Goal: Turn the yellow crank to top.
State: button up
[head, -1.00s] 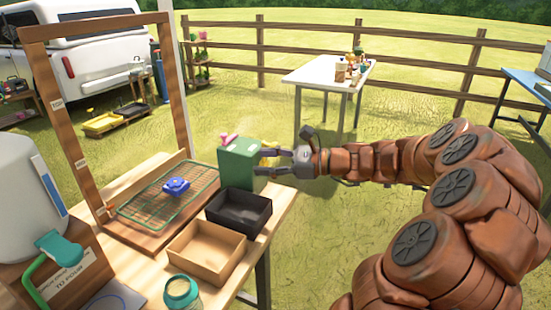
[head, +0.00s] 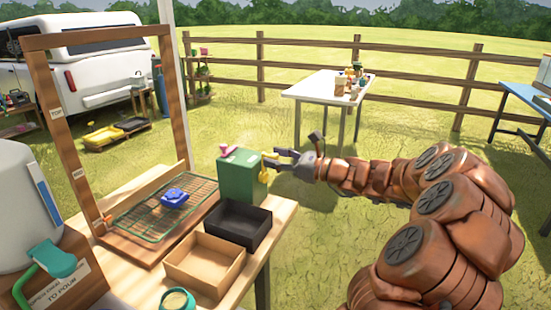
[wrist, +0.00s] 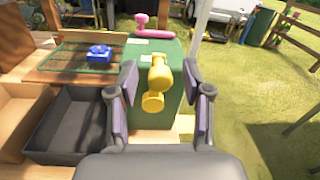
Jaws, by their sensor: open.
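A green box (head: 238,178) stands on the wooden table and carries the yellow crank (head: 264,170) on its right side. My gripper (head: 272,161) is open beside that side of the box. In the wrist view my gripper (wrist: 163,92) has its two fingers spread to the left and right of the crank. I cannot tell whether a finger touches it. A pink crank (head: 227,149) sits on top of the box.
A black tray (head: 262,238) and a tan tray (head: 172,266) lie in front of the box. A blue object (head: 174,197) rests on a green wire rack (head: 150,226) to the left. A wooden frame (head: 64,145) stands behind it.

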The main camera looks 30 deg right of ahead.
jog(key=shift+w+a, duration=0.1)
jog(key=shift+w, duration=0.1)
grip_shut()
dwell(0.4)
